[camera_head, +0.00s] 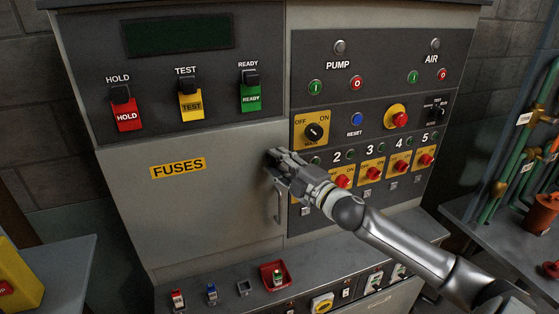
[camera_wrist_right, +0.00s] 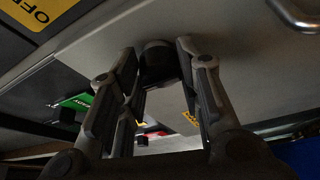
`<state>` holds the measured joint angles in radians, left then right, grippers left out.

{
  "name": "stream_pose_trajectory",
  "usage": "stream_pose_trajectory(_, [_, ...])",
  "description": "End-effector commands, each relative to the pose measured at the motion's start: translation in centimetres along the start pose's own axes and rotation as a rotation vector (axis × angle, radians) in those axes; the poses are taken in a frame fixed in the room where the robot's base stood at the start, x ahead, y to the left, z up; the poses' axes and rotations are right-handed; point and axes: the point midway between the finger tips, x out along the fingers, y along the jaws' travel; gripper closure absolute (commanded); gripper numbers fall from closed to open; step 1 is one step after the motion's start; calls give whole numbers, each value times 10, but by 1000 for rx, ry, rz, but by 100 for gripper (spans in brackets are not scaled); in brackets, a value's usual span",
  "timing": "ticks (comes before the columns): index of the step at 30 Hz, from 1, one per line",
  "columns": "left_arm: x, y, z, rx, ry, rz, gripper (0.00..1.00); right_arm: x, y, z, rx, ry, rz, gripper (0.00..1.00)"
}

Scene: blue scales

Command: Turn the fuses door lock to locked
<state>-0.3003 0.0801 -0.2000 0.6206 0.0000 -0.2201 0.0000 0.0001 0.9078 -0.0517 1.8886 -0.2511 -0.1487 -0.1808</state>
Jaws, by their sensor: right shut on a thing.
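The grey fuses door (camera_head: 200,215), with its yellow FUSES label (camera_head: 178,168), is closed on the left of the cabinet. My right gripper (camera_head: 272,158) is at the door's upper right corner, above the door handle (camera_head: 279,208). In the right wrist view, a dark round lock knob (camera_wrist_right: 157,62) stands between the two fingers, and the gripper is shut on it. In the head view my fingers hide the lock, so I cannot tell which way it is turned. My left gripper is not in view.
Switch row 1–5 (camera_head: 371,172) and the yellow main switch (camera_head: 316,132) are close to the right of my gripper. The HOLD, TEST and READY switches (camera_head: 187,95) are above the door. A ledge with a red tray (camera_head: 265,276) and small parts is below.

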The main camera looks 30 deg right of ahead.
Motion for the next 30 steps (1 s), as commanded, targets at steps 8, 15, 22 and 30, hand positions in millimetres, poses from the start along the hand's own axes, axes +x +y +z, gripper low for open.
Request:
stream_pose_trajectory(8, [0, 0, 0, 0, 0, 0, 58, 0, -1, 0, -8, -1, -3, 91])
stream_pose_trajectory(15, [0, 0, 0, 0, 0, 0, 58, 0, -1, 0, -7, -1, -3, 55])
stream_pose_trajectory(22, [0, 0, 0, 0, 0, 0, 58, 0, 0, 0, -6, -1, -2, 46])
stream_pose_trajectory(30, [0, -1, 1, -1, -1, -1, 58, -4, -1, 0, -4, -1, -3, 46])
